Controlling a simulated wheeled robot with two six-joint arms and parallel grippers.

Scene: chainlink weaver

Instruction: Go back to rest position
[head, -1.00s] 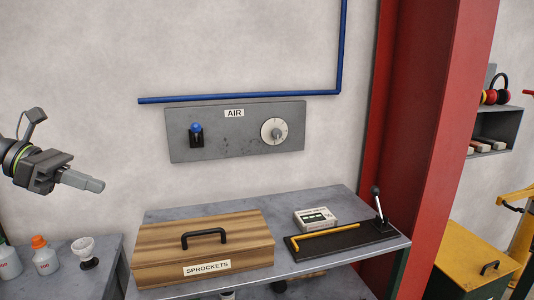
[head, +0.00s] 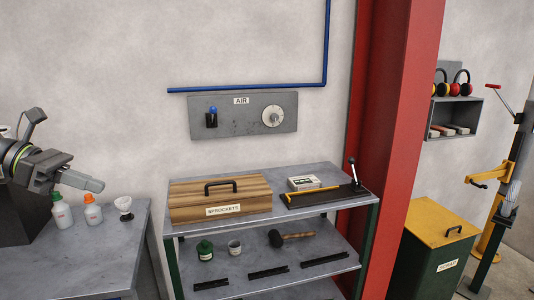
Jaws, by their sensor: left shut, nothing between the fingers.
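My left gripper (head: 82,181) is at the left edge of the head view, raised in front of the grey bench at the left. Its fingers are shut and hold nothing. It is apart from the bottles and the shelf. My right gripper does not show in this view.
A wooden SPROCKETS box (head: 220,199) and a black lever tool (head: 324,197) sit on the metal shelf unit's top. The AIR panel (head: 243,115) is on the wall. A red column (head: 395,130) rises at the right.

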